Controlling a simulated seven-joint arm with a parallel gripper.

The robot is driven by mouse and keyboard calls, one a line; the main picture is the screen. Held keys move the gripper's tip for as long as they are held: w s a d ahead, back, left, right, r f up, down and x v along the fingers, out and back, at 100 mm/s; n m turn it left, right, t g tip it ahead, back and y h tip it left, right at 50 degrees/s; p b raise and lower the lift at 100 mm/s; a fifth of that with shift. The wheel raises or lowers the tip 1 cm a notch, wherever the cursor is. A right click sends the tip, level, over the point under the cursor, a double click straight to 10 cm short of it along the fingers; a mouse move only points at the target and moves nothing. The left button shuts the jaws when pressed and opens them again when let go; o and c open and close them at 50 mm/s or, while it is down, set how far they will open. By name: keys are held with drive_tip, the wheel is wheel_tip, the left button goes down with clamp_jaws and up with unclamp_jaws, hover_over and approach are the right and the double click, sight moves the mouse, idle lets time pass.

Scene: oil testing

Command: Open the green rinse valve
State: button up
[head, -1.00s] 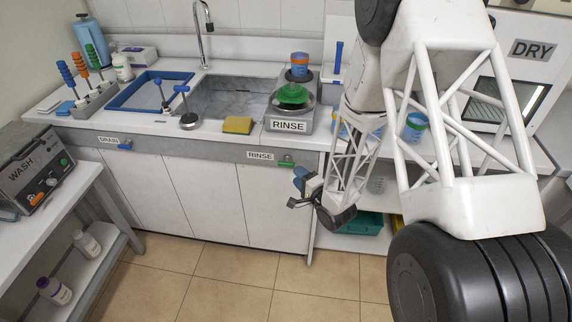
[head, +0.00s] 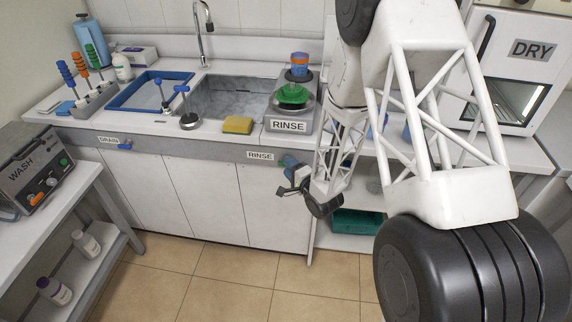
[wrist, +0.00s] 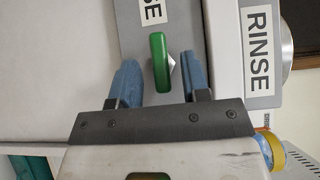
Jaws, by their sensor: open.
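The green rinse valve (wrist: 159,62) shows in the wrist view as a green handle on a grey panel, beside a partly cut-off label. In the head view my gripper covers the spot right of the RINSE label (head: 261,156), and the valve is hidden there. My gripper (head: 289,162) is at the front of the counter. In the wrist view its two blue fingers (wrist: 158,58) are open, one on each side of the handle.
The rinse station (head: 288,126) with a green piece (head: 292,94) stands on the counter above. A yellow sponge (head: 237,125) lies by the sink (head: 236,97). A blue drain valve (head: 124,146) is further left on the same panel. The floor in front is clear.

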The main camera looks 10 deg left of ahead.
drive_tip(key=shift+x, duration=1.15)
clamp_jaws()
